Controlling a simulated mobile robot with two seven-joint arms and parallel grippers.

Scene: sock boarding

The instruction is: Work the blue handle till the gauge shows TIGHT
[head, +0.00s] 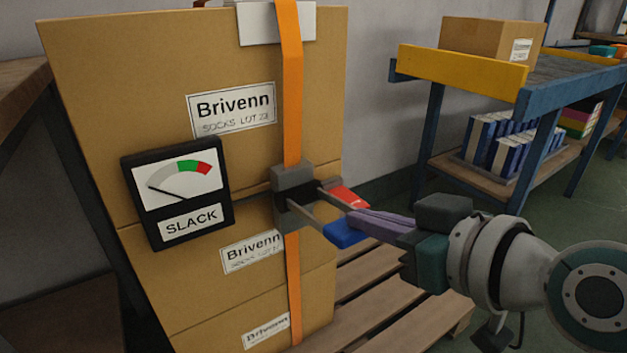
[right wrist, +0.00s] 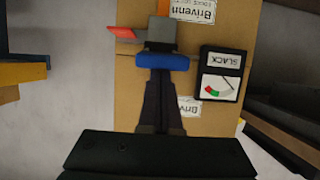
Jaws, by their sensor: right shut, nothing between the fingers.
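The blue handle (head: 342,235) sticks out from the grey ratchet buckle (head: 292,178) on the orange strap (head: 291,95) around the stacked boxes. In the right wrist view the blue handle (right wrist: 162,62) lies across the fingertips. My right gripper (head: 358,219) is shut and empty, its fingertips at the blue handle; I cannot tell whether they touch it. The gauge (head: 180,190) reads SLACK, with its needle at the left, away from the green and red bands. It shows upside down in the right wrist view (right wrist: 220,75). My left gripper is in neither view.
A red lever (head: 348,197) sits just above the blue handle on the buckle. The cardboard boxes (head: 130,80) stand on a wooden pallet (head: 385,290). A blue workbench (head: 560,92) with a box on top stands at the back right.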

